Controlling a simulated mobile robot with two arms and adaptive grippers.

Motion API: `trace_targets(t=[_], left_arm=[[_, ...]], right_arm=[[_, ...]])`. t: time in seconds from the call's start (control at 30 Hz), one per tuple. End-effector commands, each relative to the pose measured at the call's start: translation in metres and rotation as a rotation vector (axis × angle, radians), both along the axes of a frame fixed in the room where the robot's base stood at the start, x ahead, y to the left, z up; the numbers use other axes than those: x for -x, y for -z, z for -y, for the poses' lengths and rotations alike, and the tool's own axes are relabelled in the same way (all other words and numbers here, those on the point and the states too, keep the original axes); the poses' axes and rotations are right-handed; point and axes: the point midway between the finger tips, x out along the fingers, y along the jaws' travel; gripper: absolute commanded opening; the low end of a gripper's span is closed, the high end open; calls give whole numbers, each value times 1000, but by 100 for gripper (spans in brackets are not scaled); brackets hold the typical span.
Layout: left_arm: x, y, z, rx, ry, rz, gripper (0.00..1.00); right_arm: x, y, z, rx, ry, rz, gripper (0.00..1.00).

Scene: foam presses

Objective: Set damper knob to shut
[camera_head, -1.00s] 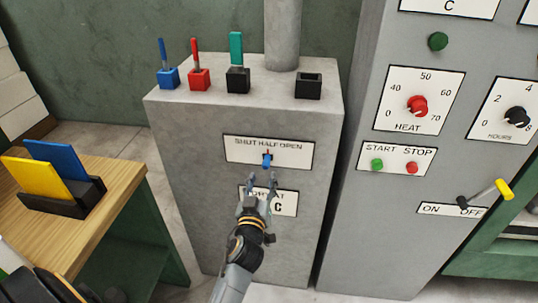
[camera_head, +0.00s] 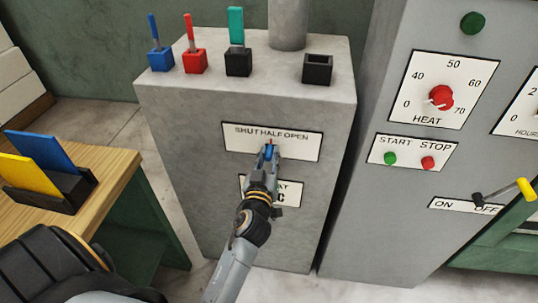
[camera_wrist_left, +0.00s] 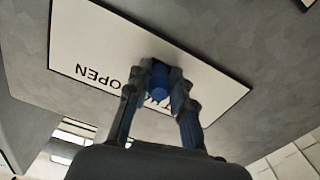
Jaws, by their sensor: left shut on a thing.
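The damper knob (camera_head: 270,146) is small and blue, on a white plate (camera_head: 300,147) reading SHUT, HALF, OPEN on the front of the grey cabinet. It sits below the word HALF; its exact setting is hard to read. My left gripper (camera_head: 268,155) is shut on the knob, coming from below and in front. In the left wrist view the blue knob (camera_wrist_left: 160,84) shows between the two fingers, which hide part of the plate's lettering. My right gripper is not in view.
Blue (camera_head: 160,58), red (camera_head: 195,60) and black (camera_head: 238,62) holders with upright tags stand on the cabinet top, beside an empty black holder (camera_head: 317,69). A control panel with a HEAT dial (camera_head: 440,97) stands right. A wooden table (camera_head: 110,165) is at left.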

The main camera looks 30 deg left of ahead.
Motion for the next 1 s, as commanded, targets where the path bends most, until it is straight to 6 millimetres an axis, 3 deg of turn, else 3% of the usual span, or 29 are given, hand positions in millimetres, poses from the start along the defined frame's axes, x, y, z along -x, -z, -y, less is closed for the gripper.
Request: trace_targets(t=[0.07,0.33,0.7,1.0], left_arm=[[0,0,0,0,0,0,0],[1,0,-3,-1,-1,-1,0],[21,-1,-58,0,-2,-3,0],[22,0,-63,-2,-4,0,0]], right_arm=[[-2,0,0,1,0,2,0],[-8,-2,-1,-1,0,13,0],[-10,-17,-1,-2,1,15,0],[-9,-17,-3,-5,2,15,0]])
